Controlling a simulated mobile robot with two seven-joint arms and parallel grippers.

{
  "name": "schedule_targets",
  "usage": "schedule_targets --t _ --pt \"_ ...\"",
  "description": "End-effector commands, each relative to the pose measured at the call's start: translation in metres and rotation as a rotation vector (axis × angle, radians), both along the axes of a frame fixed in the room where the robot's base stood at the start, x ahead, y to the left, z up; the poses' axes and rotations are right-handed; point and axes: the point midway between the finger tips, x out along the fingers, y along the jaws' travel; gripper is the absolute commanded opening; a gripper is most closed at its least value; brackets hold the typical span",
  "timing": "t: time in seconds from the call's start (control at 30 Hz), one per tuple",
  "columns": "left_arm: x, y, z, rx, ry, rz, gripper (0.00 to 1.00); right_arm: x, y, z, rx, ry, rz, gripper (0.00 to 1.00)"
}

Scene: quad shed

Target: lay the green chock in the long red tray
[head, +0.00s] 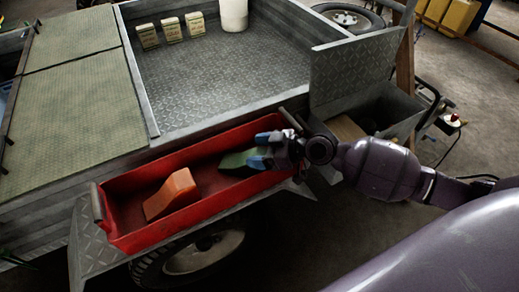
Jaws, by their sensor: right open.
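The long red tray (118,226) sits along the near side of the metal trailer bed. The green chock (236,161) lies inside the tray, toward its right half. My right gripper (259,150) comes in from the right over the tray's right end. Its blue-tipped fingers are open, just beside the right end of the green chock, and partly hide it. I cannot tell whether a finger touches the chock. An orange chock (171,193) lies in the tray's left half, apart from the green one. My left gripper is not in view.
The trailer bed (235,75) holds several small boxes (171,28) and a white cylinder (233,14) at its back. An open metal box with a raised lid (350,65) stands right of the tray. A wheel (203,252) is below the tray.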

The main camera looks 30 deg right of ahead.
Motion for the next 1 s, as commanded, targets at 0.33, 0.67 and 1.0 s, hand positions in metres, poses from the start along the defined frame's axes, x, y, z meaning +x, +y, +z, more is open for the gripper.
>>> schedule_targets --t 0.33,0.67,1.0 --pt "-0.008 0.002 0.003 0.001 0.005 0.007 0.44 -0.025 -0.023 0.014 -0.009 0.016 0.004 0.74" --pt "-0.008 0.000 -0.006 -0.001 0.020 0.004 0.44 -0.061 -0.064 0.039 -0.006 0.014 0.004 0.74" --pt "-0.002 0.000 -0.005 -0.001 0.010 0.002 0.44 -0.075 -0.082 0.052 -0.003 0.007 0.002 0.74"
